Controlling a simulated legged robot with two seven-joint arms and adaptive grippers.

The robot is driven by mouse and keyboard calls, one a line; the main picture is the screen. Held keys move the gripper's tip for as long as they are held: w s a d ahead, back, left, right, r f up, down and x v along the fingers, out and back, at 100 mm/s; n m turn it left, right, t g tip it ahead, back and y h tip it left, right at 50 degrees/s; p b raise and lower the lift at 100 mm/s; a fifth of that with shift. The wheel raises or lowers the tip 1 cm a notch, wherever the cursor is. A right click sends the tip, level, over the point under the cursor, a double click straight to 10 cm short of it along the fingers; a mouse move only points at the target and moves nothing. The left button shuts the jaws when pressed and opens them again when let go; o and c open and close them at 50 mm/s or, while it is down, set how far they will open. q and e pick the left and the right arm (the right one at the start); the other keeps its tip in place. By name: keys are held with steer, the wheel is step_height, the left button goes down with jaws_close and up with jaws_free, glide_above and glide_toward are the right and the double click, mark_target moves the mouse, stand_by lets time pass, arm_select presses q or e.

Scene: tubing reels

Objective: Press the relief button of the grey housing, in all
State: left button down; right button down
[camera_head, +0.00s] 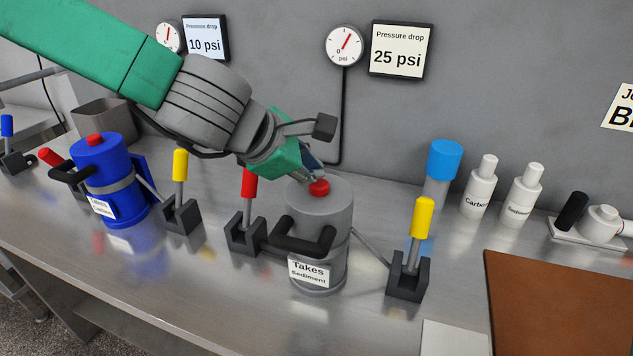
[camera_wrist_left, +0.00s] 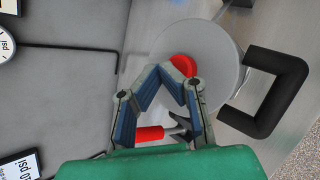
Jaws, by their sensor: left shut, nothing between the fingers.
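The grey housing (camera_head: 318,232) stands upright on the metal bench, with a label reading "Takes Sediment" and a dark handle (camera_head: 303,240) on its front. Its red relief button (camera_head: 319,187) sits on top of the lid; it also shows in the left wrist view (camera_wrist_left: 183,66). My left gripper (camera_head: 314,172) is shut and empty, its fingertips right at the button from behind. In the left wrist view the closed fingertips (camera_wrist_left: 162,70) overlap the button's edge; I cannot tell whether they touch it. My right gripper is in neither view.
A red-handled valve (camera_head: 248,190) stands left of the grey housing and a yellow-handled valve (camera_head: 421,225) right of it. A blue housing (camera_head: 110,185) is further left. Gauge signs read "10 psi" (camera_head: 206,40) and "25 psi" (camera_head: 400,52).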

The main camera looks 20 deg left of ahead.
arm_select(q)
steer(key=shift+a, duration=0.1)
steer(key=shift+d, duration=0.45)
steer(key=shift+d+f, duration=0.15)
steer(key=shift+d, duration=0.1)
steer(key=shift+a+f+b, duration=0.35)
steer(key=shift+a+b, duration=0.05)
steer(key=shift+a, duration=0.15)
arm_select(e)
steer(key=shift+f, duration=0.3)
arm_select(q)
steer(key=shift+d+r, duration=0.15)
steer(key=shift+d, duration=0.2)
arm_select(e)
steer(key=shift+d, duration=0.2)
arm_select(q)
steer(key=shift+d+r+p, duration=0.1)
steer(key=shift+r+p, duration=0.25)
steer(key=shift+p, duration=0.15)
steer(key=shift+r+p, duration=0.45)
steer(key=shift+r, duration=0.05)
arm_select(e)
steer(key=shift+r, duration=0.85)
